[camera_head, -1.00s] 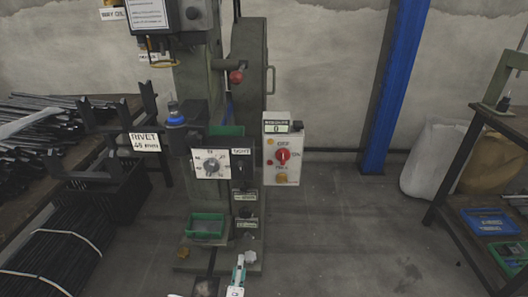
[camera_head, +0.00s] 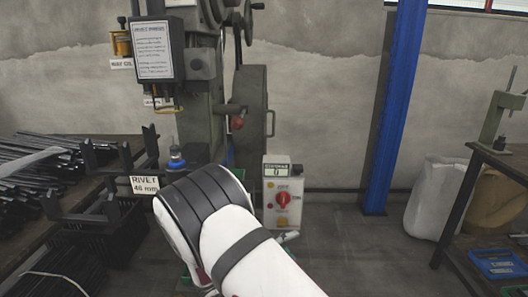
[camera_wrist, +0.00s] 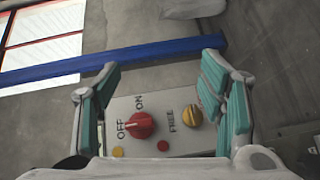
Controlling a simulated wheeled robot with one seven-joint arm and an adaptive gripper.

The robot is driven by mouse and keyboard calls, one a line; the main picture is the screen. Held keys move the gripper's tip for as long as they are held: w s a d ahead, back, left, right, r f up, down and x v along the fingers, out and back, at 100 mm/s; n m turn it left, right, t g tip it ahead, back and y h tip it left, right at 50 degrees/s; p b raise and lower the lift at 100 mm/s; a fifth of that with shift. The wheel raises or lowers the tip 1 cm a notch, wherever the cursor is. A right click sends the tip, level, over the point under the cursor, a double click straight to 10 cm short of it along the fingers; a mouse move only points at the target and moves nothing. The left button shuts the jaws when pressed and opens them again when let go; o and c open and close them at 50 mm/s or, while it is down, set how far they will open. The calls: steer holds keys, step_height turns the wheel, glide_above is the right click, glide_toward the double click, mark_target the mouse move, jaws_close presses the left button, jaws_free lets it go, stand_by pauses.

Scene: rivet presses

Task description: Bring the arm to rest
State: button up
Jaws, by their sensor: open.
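My gripper (camera_wrist: 162,66) is open in the wrist view. Its two teal-padded fingers stand apart with nothing between their tips. Behind and between them is a pale control box (camera_wrist: 160,108) with a red knob (camera_wrist: 140,125) marked OFF and ON and a yellow knob (camera_wrist: 192,115) beside the word FREE. In the head view my white arm with its black bands rises in front of the press, and my gripper is mostly hidden behind it. The control box (camera_head: 270,215) shows just beyond the arm, its display reading 0. I cannot tell the gap between gripper and box.
The green rivet press (camera_head: 200,115) stands behind my arm. A table with dark rods (camera_head: 40,165) and a black rack (camera_head: 120,215) are at left. A blue post (camera_head: 390,130), a white sack (camera_head: 435,195) and another bench (camera_head: 505,158) are at right. Floor between is clear.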

steer(key=s+d+r+m+g+y, duration=0.5)
steer(key=s+d+r+g, duration=0.6)
steer(key=s+d+r, duration=0.8)
steer(key=s+a+r+t+y, duration=0.1)
steer(key=s+a+y, duration=0.15)
steer(key=s, duration=0.55)
steer(key=s+a+r+y, duration=0.2)
steer(key=s+y, duration=0.1)
steer(key=s, duration=0.5)
steer(key=s+a+r+t+y, duration=0.1)
steer(key=s+a+y, duration=0.15)
steer(key=s, duration=0.45)
step_height(320, 180, up, 24)
steer(key=t+y+p, duration=0.1)
steer(key=t+p, duration=0.2)
steer(key=p, duration=1.9)
steer(key=shift+s+d+r, duration=0.15)
steer(key=shift+s+d, duration=0.1)
steer(key=shift+d, duration=0.05)
